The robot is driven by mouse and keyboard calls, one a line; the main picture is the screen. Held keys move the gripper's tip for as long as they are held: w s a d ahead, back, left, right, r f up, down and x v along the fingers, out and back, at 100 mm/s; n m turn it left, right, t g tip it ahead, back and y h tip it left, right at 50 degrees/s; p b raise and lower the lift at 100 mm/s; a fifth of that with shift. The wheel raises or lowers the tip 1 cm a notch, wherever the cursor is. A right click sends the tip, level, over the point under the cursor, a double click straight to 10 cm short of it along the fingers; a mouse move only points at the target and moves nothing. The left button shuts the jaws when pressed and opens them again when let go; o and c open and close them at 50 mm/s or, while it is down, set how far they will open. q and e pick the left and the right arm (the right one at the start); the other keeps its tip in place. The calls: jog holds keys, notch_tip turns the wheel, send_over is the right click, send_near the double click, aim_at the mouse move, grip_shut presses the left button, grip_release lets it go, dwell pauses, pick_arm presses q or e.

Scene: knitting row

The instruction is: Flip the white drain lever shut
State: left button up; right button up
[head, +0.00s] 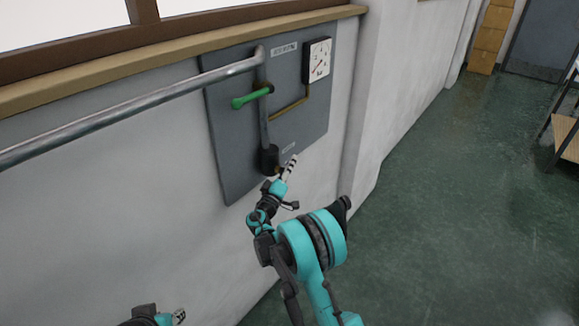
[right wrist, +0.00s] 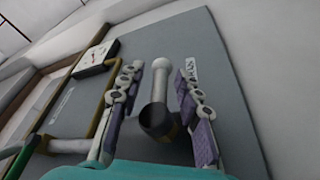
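The white drain lever (right wrist: 187,80) shows in the right wrist view as a pale rod with a rounded end. It meets a dark round fitting (right wrist: 158,120) low on the grey panel. My right gripper (right wrist: 161,85) is open, with one finger on each side of the lever and visible gaps between. In the head view my right gripper (head: 290,167) is at the panel's lower right, beside the black fitting (head: 269,159); the lever cannot be told from the fingers there. My left gripper (head: 180,316) shows only partly at the bottom edge, far from the panel.
The grey panel (head: 230,130) on the wall carries a green-handled lever (head: 252,97), a square gauge (head: 317,61) and a brass pipe (head: 291,107). A long metal pipe (head: 130,108) runs left from the panel.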

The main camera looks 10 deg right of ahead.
jog(key=v, duration=1.2)
